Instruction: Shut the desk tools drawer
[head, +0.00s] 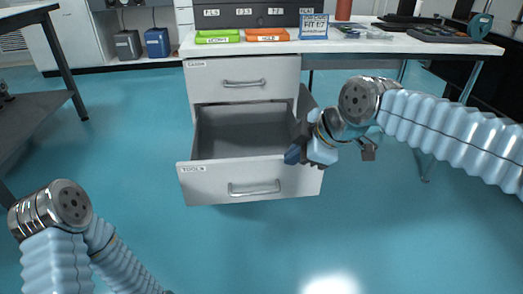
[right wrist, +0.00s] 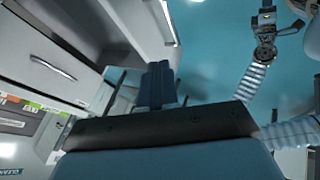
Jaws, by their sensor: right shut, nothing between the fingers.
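The desk tools drawer (head: 215,183) is the lower drawer of a white pedestal and carries a TOOLS label and a bar handle. In the head view it is pulled well out, and its grey inside looks empty. My right gripper (head: 293,154) is shut and empty at the drawer's right front corner, over or beside its right wall; I cannot tell whether it touches. In the right wrist view the shut fingers (right wrist: 158,85) show in the middle, with white drawer surfaces beyond them to the upper left.
The upper drawer (head: 210,75) is shut. A dark table (head: 40,85) stands at the left. The blue floor in front is clear.

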